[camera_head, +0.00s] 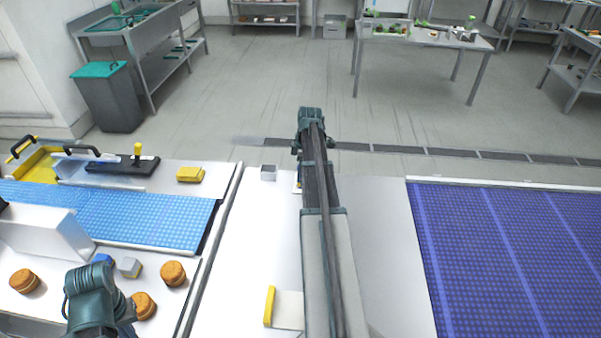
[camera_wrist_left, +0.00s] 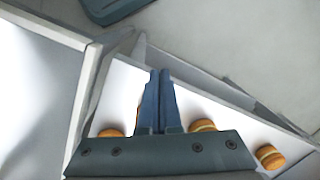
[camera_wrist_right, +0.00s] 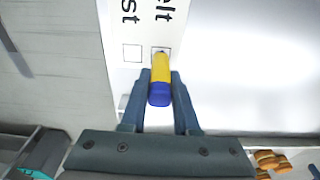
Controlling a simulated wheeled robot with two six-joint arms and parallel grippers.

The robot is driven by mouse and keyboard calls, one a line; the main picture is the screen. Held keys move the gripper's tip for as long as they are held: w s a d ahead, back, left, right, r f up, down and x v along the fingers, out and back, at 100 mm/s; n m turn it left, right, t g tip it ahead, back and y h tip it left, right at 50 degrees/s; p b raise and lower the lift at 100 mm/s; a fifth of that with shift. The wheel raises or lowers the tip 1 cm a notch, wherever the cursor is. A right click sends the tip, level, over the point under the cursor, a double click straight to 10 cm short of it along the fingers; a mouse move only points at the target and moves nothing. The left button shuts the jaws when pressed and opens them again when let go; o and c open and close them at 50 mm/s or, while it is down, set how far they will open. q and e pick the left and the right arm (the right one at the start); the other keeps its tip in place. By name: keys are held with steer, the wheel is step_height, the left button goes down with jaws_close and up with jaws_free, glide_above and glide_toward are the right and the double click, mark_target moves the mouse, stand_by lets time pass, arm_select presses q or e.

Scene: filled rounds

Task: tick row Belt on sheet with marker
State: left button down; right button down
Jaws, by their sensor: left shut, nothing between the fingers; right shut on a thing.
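The sheet (camera_wrist_right: 145,25) is white with black print in the right wrist view, where the letters "elt" and "st" show, each above a small square box. The marker (camera_wrist_right: 160,72) is yellow with a blue end. My right gripper (camera_wrist_right: 159,82) is shut on it, and its far end overlaps the box (camera_wrist_right: 163,49) under "elt". Whether the tip touches the sheet, or any mark is there, I cannot tell. The head view mostly hides the sheet behind my right arm. My left gripper (camera_wrist_left: 160,75) is shut and empty above the left worktop with the rounds.
Filled rounds (camera_head: 172,273) lie at the left by a blue belt (camera_head: 150,218). A yellow sponge (camera_head: 190,174), a small grey container (camera_head: 268,173) and a yellow-edged white block (camera_head: 286,309) are near the middle. A purple-blue belt (camera_head: 510,260) fills the right. White worktop left of my right arm is mostly clear.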

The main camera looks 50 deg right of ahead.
steer(key=shift+r, duration=0.1)
stand_by(0.6)
step_height(320, 180, up, 7)
steer(key=p, duration=0.7)
steer(key=shift+f, duration=0.2)
